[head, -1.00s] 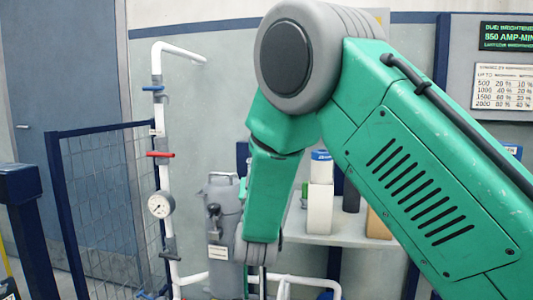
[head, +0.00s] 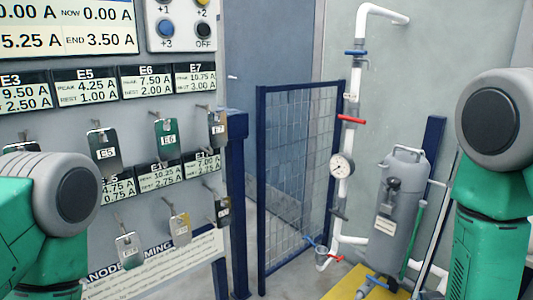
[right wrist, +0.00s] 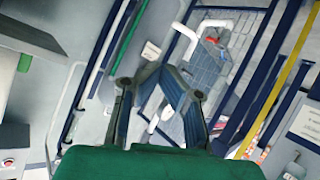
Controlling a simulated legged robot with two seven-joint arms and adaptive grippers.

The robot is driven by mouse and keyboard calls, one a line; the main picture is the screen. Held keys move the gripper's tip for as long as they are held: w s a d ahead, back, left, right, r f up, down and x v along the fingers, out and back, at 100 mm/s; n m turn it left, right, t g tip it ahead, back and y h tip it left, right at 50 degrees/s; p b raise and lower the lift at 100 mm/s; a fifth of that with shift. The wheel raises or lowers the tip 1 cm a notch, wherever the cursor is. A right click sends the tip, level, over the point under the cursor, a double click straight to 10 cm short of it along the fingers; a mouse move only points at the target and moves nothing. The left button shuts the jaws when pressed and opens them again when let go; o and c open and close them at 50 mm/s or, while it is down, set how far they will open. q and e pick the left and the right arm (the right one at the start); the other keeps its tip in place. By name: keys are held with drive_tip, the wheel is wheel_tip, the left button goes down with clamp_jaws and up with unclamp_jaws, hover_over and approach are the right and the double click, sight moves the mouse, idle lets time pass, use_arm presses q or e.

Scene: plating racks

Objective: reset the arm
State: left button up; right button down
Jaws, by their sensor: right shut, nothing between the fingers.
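My right arm (head: 490,215), green with a grey joint, stands at the right edge of the head view. Its gripper (right wrist: 160,72) shows in the right wrist view, with its two dark fingers shut and nothing between them. I cannot make out that gripper clearly in the head view. My left arm (head: 50,205) shows at the lower left of the head view, in front of the panel. My left gripper is out of view.
A grey panel (head: 120,135) with hanging tags and labels fills the left. A blue mesh gate (head: 300,180), white pipe with gauge (head: 342,165) and grey tank (head: 398,215) stand behind. A yellow-topped surface (head: 345,282) lies low near the tank.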

drive_tip(key=s+a+f+g+y, duration=0.1)
drive_tip(key=s+a+f+g, duration=0.1)
drive_tip(key=s, duration=0.7)
drive_tip(key=s+a+f+g+y+p, duration=0.1)
drive_tip(key=s+f+g, duration=0.4)
drive_tip(key=s, duration=0.5)
drive_tip(key=s+a+f+g+y+p, duration=0.1)
drive_tip(key=s+a+f+g, duration=0.2)
drive_tip(key=s, duration=0.6)
wheel_tip(320, 180, down, 3)
drive_tip(key=shift+s+r+n+g+y, duration=0.2)
drive_tip(key=shift+s+n+g+y, duration=0.1)
drive_tip(key=shift+g+y, duration=0.15)
drive_tip(key=shift+d, duration=0.15)
